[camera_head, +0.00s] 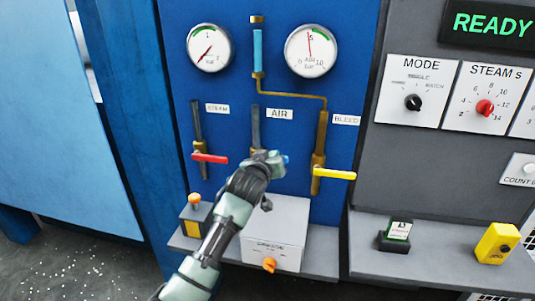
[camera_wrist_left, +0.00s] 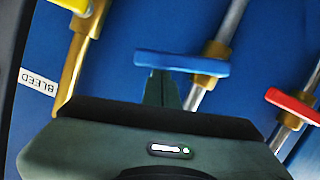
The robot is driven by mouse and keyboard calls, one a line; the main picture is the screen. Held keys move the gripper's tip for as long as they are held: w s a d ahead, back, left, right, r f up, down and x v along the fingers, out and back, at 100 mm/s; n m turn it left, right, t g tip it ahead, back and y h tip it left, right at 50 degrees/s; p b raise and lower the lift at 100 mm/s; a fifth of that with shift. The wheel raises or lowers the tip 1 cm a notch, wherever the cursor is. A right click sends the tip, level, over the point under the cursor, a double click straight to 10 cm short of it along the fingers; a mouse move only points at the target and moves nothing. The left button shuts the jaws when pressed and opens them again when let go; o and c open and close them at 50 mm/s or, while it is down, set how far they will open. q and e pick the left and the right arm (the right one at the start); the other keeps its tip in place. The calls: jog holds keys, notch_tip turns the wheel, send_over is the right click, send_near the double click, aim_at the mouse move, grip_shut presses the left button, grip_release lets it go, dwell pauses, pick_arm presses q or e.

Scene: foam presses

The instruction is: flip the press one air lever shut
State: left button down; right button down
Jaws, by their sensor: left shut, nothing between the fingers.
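The AIR valve's blue lever shows at its tip in the head view (camera_head: 285,160), mostly hidden by my left gripper (camera_head: 268,158). In the left wrist view, which is turned over, the blue lever (camera_wrist_left: 180,63) lies crosswise to its grey pipe. My left gripper's fingers (camera_wrist_left: 162,88) are shut and empty. Their tips are at the lever's long edge, toward its free end; I cannot tell if they touch it. The AIR label (camera_head: 279,114) is beside the pipe above. My right gripper is not in view.
A red lever (camera_head: 210,158) under STEAM is to the left, and a yellow lever (camera_head: 334,174) under BLEED is to the right. Both lie crosswise to their pipes. Below is a shelf with a grey box (camera_head: 275,245) and an orange-knobbed box (camera_head: 195,222).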

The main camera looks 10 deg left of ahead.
pick_arm(q)
jog(key=f+m, duration=0.1)
jog(key=d+f+m+y, duration=0.1)
jog(key=shift+d+f+m+b, duration=0.1)
jog(key=shift+f+m+b, duration=0.1)
jog(key=shift+m+b, duration=0.1)
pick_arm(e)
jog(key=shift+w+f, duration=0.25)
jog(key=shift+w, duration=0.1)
pick_arm(q)
jog(key=shift+f, duration=0.1)
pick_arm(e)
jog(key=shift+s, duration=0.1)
